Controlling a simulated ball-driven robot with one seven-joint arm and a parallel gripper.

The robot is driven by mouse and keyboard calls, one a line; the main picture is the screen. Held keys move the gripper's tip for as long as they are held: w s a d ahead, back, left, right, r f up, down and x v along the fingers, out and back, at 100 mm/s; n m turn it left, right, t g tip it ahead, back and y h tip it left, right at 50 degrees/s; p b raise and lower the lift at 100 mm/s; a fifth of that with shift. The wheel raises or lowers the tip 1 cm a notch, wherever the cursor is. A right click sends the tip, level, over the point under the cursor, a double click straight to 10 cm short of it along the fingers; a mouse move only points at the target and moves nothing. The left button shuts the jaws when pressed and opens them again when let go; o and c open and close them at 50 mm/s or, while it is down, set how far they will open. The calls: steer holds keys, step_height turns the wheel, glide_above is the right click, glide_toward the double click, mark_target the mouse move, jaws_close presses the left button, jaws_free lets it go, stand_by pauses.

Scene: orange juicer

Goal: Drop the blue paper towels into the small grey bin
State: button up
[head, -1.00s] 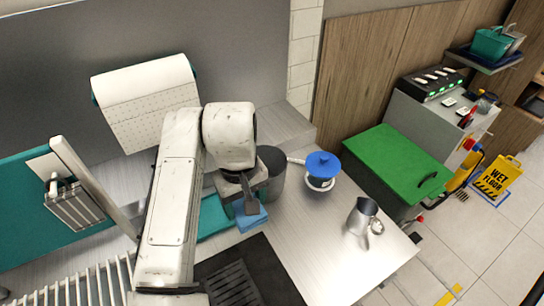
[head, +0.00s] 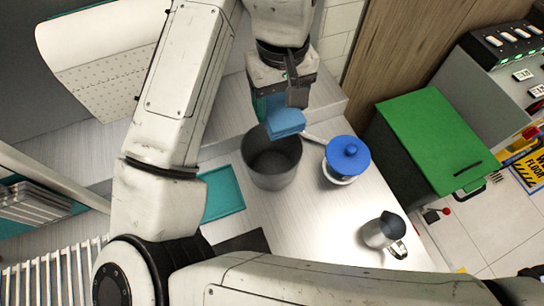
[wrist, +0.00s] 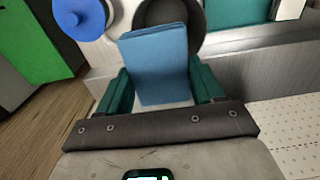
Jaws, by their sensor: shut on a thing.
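The blue paper towels (head: 285,122) are a folded blue stack held in my gripper (head: 284,108). In the wrist view the stack (wrist: 155,62) sits between the two teal fingers of my gripper (wrist: 160,85), which are shut on it. The small grey bin (head: 272,165) is round, dark grey and open at the top, standing on the counter. In the head view the towels are at its far rim, above it, overlapping its upper right edge. In the wrist view the bin (wrist: 198,18) shows behind the towels, partly hidden by them.
A blue-lidded white container (head: 347,158) stands close to the right of the bin. A metal pitcher (head: 380,232) is farther right on the counter. A teal tray (head: 222,192) lies left of the bin. A paper roll (head: 95,65) hangs at the back left. A green-lidded box (head: 430,140) stands at the right.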

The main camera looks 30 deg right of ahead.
steer(key=shift+f+b, duration=2.25)
steer(key=shift+f, duration=0.05)
steer(key=o, duration=1)
steer(key=shift+o, duration=0.2)
steer(key=shift+r, duration=0.1)
step_height(320, 180, up, 11)
steer(key=shift+f, duration=0.15)
